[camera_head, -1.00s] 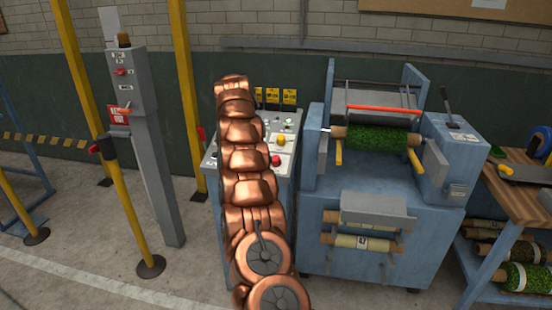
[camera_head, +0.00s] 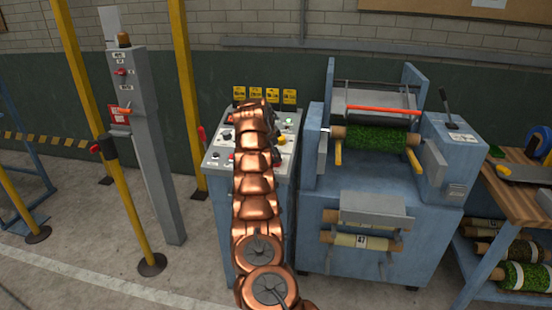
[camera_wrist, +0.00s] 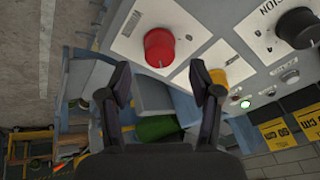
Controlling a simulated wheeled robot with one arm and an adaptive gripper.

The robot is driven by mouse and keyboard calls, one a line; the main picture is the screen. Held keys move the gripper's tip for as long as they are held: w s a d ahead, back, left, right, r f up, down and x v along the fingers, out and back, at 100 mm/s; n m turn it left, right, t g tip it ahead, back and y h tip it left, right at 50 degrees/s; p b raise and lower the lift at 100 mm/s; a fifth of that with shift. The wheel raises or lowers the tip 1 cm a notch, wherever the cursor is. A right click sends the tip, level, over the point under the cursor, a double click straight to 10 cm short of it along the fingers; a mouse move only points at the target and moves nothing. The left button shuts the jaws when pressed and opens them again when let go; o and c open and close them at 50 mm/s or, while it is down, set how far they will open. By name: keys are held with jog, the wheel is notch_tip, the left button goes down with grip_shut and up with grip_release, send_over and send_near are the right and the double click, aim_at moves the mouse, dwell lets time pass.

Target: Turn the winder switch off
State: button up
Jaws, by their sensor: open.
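The grey control console (camera_head: 216,160) stands left of the blue winding machine (camera_head: 340,190), with my arm across its middle. In the wrist view its panel carries a red knob (camera_wrist: 160,46), a yellow knob (camera_wrist: 211,76), a black knob (camera_wrist: 297,28) with a cut-off label ending in "SION", a small silver switch (camera_wrist: 290,77) and a lit green lamp (camera_wrist: 245,104). I cannot read which control is the winder switch. My gripper (camera_wrist: 158,76) is open and empty, its black fingers apart, near the red and yellow knobs. In the head view my arm mostly hides it.
A grey post (camera_head: 135,110) with a red switch and an orange-red handle stands left of the console. Yellow poles (camera_head: 187,95) stand nearby. A green turf roll (camera_head: 375,138) sits in the machine. A wooden bench (camera_head: 518,195) is at the right.

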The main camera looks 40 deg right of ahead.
jog(key=shift+p+x, duration=0.8)
jog(key=shift+x, duration=1.55)
jog(key=shift+a, duration=0.1)
jog(key=c, duration=1.1)
